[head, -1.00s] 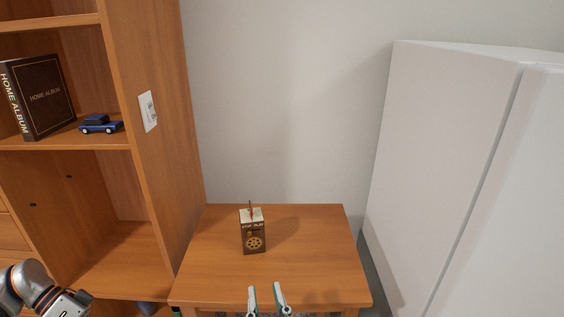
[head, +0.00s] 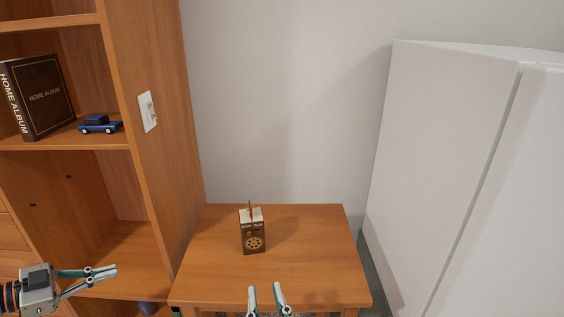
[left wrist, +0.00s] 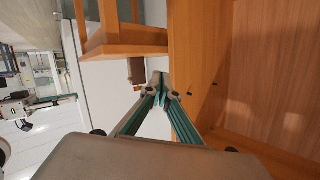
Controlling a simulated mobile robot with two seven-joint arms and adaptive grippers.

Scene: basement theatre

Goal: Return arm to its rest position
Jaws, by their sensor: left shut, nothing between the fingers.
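My left gripper (head: 114,271) is at the lower left of the head view, in front of the shelf unit's lower part. Its teal-sided fingers point right, toward the table. The fingertips meet in the left wrist view (left wrist: 160,86), shut with nothing between them. My right gripper (head: 265,287) is at the bottom middle of the head view, at the table's front edge. Its two fingers are apart and nothing shows between them.
A wooden shelf unit (head: 150,190) holds an album (head: 45,100) and a blue toy car (head: 99,126). A large white cabinet or fridge (head: 440,150) stands at right. The table's right side is clear.

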